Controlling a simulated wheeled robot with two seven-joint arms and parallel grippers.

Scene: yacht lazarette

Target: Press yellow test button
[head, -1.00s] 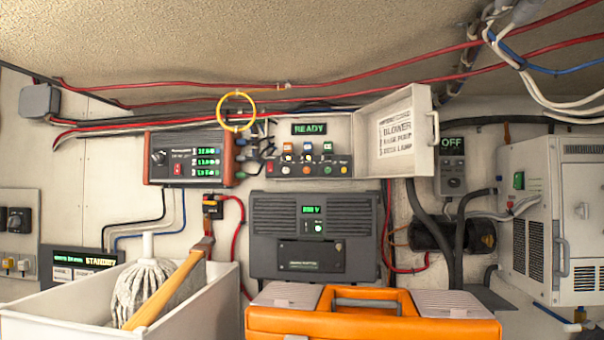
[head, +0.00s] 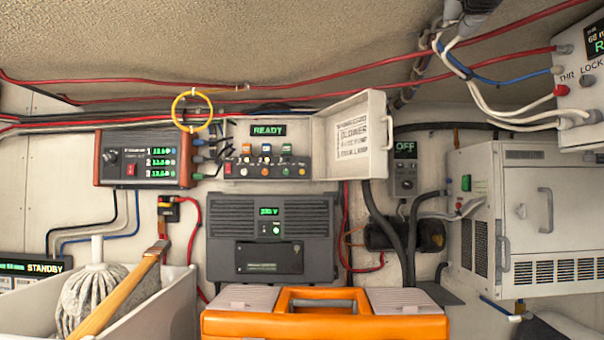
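A control panel (head: 268,131) with a green READY display is on the back wall, left of centre. Its lid (head: 350,140), lettered BLOWER, stands open to the right. Below the display are several coloured switches, and under them a row of small round buttons (head: 265,171) on a dark strip. One near the middle looks orange or yellow; the buttons are too small for me to read labels or tell which is the test button. Neither of my grippers is in view.
An orange toolbox (head: 325,326) stands in front, below a dark grey unit (head: 272,240). A white bin (head: 165,318) with a mop (head: 95,290) is at lower left. A yellow ring (head: 192,110) hangs left of the panel. A white cabinet (head: 525,225) is at right.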

